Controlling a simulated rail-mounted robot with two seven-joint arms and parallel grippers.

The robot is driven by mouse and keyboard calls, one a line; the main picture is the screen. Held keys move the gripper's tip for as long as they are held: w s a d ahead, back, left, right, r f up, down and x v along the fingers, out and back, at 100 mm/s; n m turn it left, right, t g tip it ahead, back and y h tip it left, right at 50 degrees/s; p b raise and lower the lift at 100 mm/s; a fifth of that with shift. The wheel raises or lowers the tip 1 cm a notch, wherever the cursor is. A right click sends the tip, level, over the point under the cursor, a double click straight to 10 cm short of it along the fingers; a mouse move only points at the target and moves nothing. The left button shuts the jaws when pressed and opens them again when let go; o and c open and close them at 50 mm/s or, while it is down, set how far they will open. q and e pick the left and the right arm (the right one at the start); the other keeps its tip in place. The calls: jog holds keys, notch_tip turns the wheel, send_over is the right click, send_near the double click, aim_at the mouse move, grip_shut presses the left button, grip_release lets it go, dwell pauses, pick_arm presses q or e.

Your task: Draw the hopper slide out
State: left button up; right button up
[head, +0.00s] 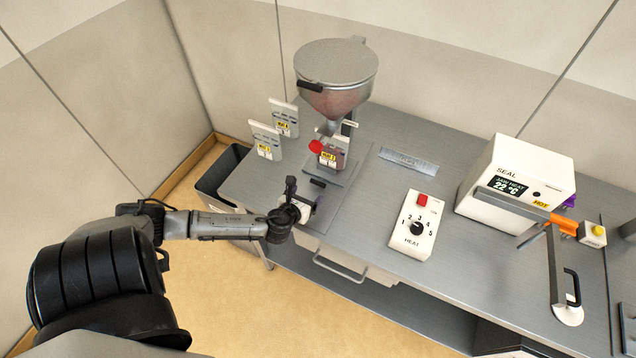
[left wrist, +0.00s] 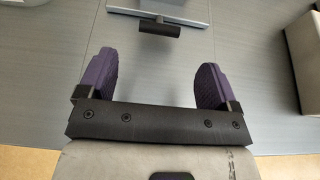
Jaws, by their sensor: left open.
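The steel hopper (head: 336,88) is a round, lidded, cone-shaped bowl above the back left of the bench. A red knob (head: 315,147) shows below its outlet; I cannot tell whether it belongs to the slide. A black bar handle (head: 318,183) sits at the front of the grey plate under the hopper; in the left wrist view the handle (left wrist: 157,29) lies ahead, between the finger directions. My left gripper (head: 303,195) is open at the bench's front left, short of this handle. Its purple fingers (left wrist: 153,75) are apart with nothing between them. My right gripper is not in view.
A white HEAT box (head: 414,224) with dial and red switch stands right of the gripper. A drawer handle (head: 340,268) projects from the bench front. A dark bin (head: 222,178) stands left.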

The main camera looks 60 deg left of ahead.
aim_at(317, 183)
pick_arm(q)
jog(key=b+x, duration=0.1)
jog(key=x, duration=0.8)
jog(key=shift+w+a+f, duration=0.15)
jog(key=shift+w, duration=0.1)
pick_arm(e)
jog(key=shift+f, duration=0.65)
pick_arm(q)
jog(key=shift+c, duration=0.2)
